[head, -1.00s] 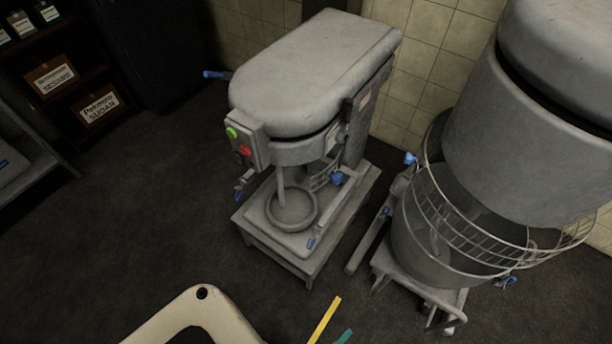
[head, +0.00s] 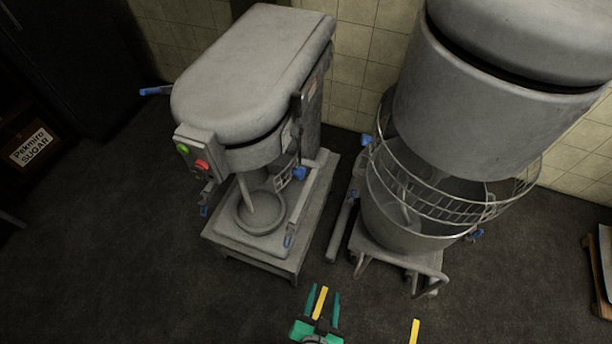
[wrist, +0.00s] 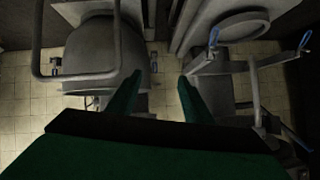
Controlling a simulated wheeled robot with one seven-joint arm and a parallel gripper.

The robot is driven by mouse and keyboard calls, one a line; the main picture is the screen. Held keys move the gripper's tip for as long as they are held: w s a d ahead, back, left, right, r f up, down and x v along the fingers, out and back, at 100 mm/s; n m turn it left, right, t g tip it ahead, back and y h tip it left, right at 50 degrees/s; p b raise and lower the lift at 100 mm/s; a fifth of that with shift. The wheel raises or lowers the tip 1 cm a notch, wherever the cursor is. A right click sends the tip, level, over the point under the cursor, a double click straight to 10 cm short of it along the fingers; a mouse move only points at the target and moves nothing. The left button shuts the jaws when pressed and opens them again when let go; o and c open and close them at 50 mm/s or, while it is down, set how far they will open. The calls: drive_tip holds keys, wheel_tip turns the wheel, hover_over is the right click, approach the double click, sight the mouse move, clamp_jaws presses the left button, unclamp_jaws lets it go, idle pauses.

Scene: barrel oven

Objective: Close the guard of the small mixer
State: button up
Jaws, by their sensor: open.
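The small mixer (head: 250,75) is grey with a rounded top and a green and a red button. It stands on a low stand at the middle left of the head view. Its bowl (head: 261,213) sits under the head. A small piece of wire guard (head: 290,178) shows beside the bowl, mostly hidden by the mixer body, so its exact position is hard to tell. My gripper (head: 322,298) is open and empty at the bottom of the head view, in front of the mixer and apart from it. In the wrist view its green fingers (wrist: 157,88) are spread, with the small mixer's bowl (wrist: 236,31) to the right.
A large mixer (head: 480,110) with a wide wire guard (head: 430,205) and wheeled bowl stands close on the right. A tiled wall (head: 358,65) is behind both. Dark floor (head: 110,225) is clear at left. A wooden item (head: 602,275) is at the far right edge.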

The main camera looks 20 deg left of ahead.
drive_tip(key=w+a+f+n+g+y, duration=0.1)
drive_tip(key=w+a+f+y, duration=0.25)
drive_tip(key=w, duration=0.45)
drive_tip(key=n+g+y, duration=0.8)
drive_tip(key=n+y, duration=0.5)
drive_tip(key=n, duration=0.2)
approach(304, 175)
drive_tip(key=a, duration=0.5)
drive_tip(key=w+a, duration=0.1)
drive_tip(key=a, duration=0.2)
drive_tip(key=shift+w+a, duration=0.1)
drive_tip(key=shift+a, duration=0.1)
clamp_jaws()
drive_tip(key=shift+a, duration=0.1)
